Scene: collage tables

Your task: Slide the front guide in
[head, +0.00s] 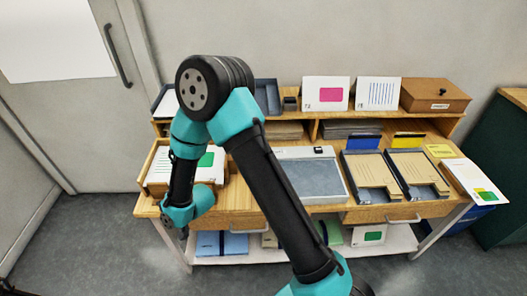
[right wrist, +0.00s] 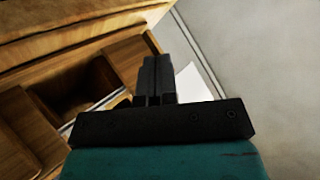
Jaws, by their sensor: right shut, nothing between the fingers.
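A wooden tray (head: 147,170) stands at the left end of the desk. It holds a stack of white sheets (head: 158,164) with a green patch showing at the right. The front guide cannot be told apart for sure, since my arm covers the tray's front middle. My right gripper (head: 183,231) points down in front of the desk's left front edge, small and dark in the head view. In the right wrist view its two dark fingers (right wrist: 157,62) are together with nothing between them. Wooden parts lie left of and beyond the fingers. My left gripper is not in view.
A grey-topped device (head: 312,178) stands mid-desk, with two trays of tan folders (head: 372,172) to its right. A drawer handle (head: 404,219) sticks out at the front. A dark opening between wooden parts (right wrist: 85,82) shows in the right wrist view.

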